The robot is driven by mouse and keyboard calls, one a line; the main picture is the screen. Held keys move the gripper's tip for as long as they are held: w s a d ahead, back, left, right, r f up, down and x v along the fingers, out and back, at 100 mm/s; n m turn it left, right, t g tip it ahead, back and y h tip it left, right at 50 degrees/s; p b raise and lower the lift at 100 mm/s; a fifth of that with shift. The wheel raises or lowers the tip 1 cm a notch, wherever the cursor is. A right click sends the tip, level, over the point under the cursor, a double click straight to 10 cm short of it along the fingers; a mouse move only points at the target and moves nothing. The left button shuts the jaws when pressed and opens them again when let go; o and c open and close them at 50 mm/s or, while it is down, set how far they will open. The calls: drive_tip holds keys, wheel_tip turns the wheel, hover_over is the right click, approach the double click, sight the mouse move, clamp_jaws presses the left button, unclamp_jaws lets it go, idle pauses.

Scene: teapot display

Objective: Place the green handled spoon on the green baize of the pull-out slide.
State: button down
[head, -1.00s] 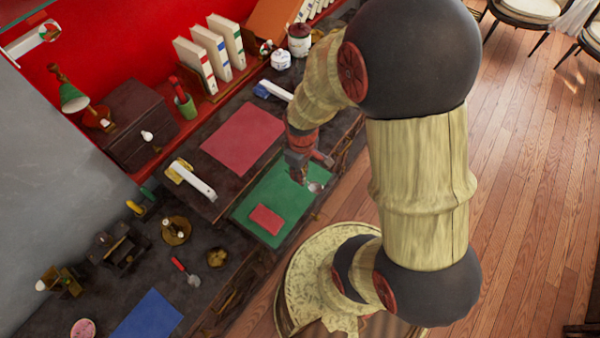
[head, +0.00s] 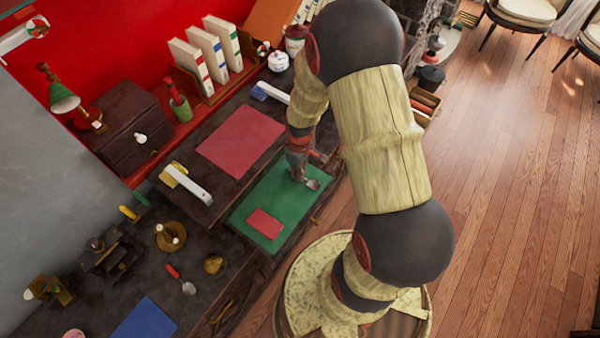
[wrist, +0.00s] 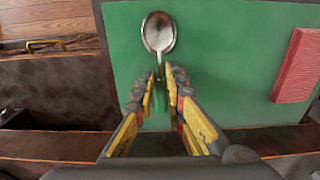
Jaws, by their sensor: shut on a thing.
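The green handled spoon shows its silver bowl in the wrist view (wrist: 158,35) and in the head view (head: 313,184). My gripper (wrist: 167,75) is shut on its handle, which is mostly hidden between the fingers. The bowl points away from the gripper, over the green baize (wrist: 225,60) of the pull-out slide. In the head view my gripper (head: 298,170) is over the far right part of the baize (head: 262,203). I cannot tell whether the spoon touches the baize.
A small red booklet (head: 264,223) lies on the near part of the baize; it also shows in the wrist view (wrist: 297,66). A red handled spoon (head: 188,288) lies on the dark desk at left. A pink-red mat (head: 240,140) lies behind the slide. The baize between spoon and booklet is clear.

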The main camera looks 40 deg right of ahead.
drive_tip(key=shift+f, duration=0.1)
drive_tip(key=c, duration=1.8)
unclamp_jaws()
drive_tip(key=shift+c, duration=0.2)
drive_tip(key=a+r+m+t+p, duration=0.1)
drive_tip(key=a+r+t+p, duration=0.15)
drive_tip(key=r, duration=1.95)
drive_tip(key=s+a+r+m+t, duration=0.1)
drive_tip(key=s+a+r, duration=0.3)
drive_tip(key=r, duration=0.5)
drive_tip(key=s+a+r+m+t, duration=0.2)
drive_tip(key=s+a+r, duration=0.3)
drive_tip(key=s+r, duration=0.3)
drive_tip(key=shift+s+a+r+p, duration=0.15)
drive_tip(key=shift+a+r+p, duration=0.15)
drive_tip(key=shift+r, duration=0.65)
